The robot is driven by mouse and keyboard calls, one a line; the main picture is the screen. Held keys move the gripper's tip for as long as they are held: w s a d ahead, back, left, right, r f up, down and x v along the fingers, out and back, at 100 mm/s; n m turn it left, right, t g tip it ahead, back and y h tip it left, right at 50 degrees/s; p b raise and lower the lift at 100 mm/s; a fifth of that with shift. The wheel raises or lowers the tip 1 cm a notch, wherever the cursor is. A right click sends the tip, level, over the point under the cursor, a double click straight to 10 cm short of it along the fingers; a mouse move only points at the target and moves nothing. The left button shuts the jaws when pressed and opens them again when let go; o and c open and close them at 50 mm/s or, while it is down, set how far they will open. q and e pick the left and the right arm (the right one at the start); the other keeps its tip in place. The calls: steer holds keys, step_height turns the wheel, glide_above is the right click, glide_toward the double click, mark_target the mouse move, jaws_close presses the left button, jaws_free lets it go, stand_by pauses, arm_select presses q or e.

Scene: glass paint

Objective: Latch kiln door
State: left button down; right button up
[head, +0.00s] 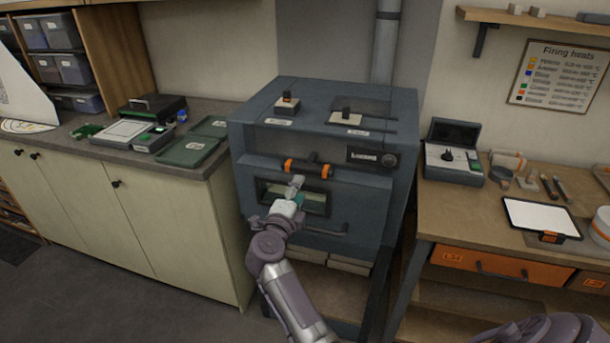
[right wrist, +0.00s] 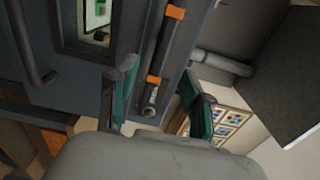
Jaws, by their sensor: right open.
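The blue-grey kiln (head: 258,125) stands in the middle of the head view. Its door (head: 350,205) has a window (head: 315,203) and a lower handle (head: 325,231), and looks closed or nearly so. A dark latch bar (head: 308,167) with two orange bands lies level above the window. My right gripper (head: 296,183) is just in front of the door, below the bar. In the right wrist view, the open teal-padded fingers (right wrist: 158,75) are spread on either side of the line of the latch bar (right wrist: 165,42). I cannot tell whether they touch it. My left gripper is out of view.
Control boxes stand on the kiln top. A cabinet counter (head: 215,110) with green trays (head: 188,150) is at the left. A wooden workbench (head: 455,215) with a tablet (head: 540,217) and tools is at the right.

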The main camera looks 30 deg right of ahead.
mark_target(305, 172)
steer(key=b+x, duration=0.1)
steer(key=x, duration=0.2)
steer(key=shift+w+f+b, duration=0.1)
steer(key=shift+w+b, duration=0.2)
steer(key=shift+w, duration=0.1)
steer(key=b+x, duration=0.2)
steer(key=x, duration=0.2)
steer(key=shift+w+d, duration=0.2)
steer(key=shift+d, duration=0.1)
steer(key=shift+w+d, duration=0.2)
steer(key=shift+r, duration=0.25)
steer(key=shift+c, duration=0.5)
steer(key=shift+f, duration=0.1)
steer(key=c, duration=0.8)
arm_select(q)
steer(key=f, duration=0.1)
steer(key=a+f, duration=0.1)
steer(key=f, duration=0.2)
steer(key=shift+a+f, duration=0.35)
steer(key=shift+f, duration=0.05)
arm_select(e)
jaws_close()
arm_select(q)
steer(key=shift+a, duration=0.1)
